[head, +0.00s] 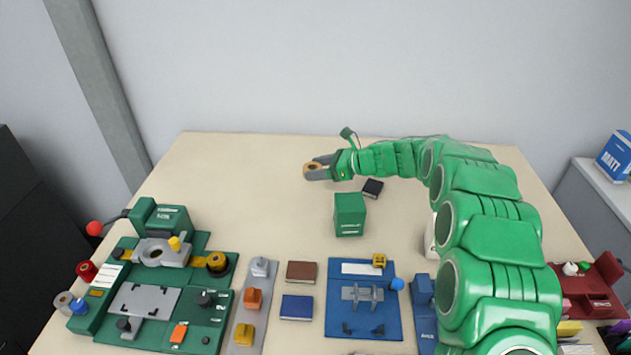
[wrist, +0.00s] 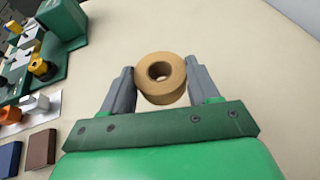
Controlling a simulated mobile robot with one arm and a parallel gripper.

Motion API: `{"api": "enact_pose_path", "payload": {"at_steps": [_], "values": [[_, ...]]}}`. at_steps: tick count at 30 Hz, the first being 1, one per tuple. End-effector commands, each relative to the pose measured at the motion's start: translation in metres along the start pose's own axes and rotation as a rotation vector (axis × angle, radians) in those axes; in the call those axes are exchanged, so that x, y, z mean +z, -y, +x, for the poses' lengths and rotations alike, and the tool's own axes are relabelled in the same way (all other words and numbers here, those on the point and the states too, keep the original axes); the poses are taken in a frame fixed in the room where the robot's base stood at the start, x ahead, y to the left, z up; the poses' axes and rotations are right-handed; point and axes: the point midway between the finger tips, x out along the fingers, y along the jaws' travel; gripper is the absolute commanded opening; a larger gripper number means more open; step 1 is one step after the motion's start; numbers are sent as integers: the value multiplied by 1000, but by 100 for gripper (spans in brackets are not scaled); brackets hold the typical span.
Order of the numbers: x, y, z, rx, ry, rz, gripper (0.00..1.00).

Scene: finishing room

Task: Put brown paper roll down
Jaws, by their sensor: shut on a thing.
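The brown paper roll (wrist: 160,90) is between the two grey fingers of my gripper (wrist: 161,84) in the wrist view, its round hole facing the camera. In the head view the roll (head: 311,167) shows at the end of my gripper (head: 318,170), over the back middle of the beige table (head: 240,160). My gripper is shut on the roll. I cannot tell whether the roll's underside touches the table.
A green box (head: 349,215) and a small dark block (head: 372,188) stand just right of and in front of my gripper. A green fixture board (head: 205,300) is at the front left, a blue board (head: 363,325) at the front middle. The table's back left is clear.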

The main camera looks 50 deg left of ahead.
Motion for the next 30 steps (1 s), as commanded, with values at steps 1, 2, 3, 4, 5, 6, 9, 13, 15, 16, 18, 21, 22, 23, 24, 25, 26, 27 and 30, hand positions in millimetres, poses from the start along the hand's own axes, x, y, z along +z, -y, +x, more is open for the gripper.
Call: {"api": "enact_pose_path", "payload": {"at_steps": [1,2,3,4,5,6,9,13,15,16,18,21,22,23,24,25,26,27,30], "values": [[-5,3,4,2,-1,2,30],[-7,5,6,2,-1,3,30],[-10,7,8,2,-1,2,30],[-11,9,10,1,-1,1,30],[-12,11,11,1,0,0,30],[-14,14,13,0,0,-1,30],[-21,19,19,1,0,1,30],[-29,26,26,1,0,1,30],[-32,30,30,1,1,-1,30],[-33,32,31,0,1,-1,30],[-37,35,34,1,1,0,30],[-41,38,38,2,0,2,30],[-42,39,38,2,0,2,30],[-42,39,39,1,0,2,30],[-43,40,39,1,0,2,30],[-43,40,39,1,0,2,30],[-43,40,40,1,0,1,30],[-43,41,40,1,0,1,30],[-45,43,42,1,0,1,30]]}}
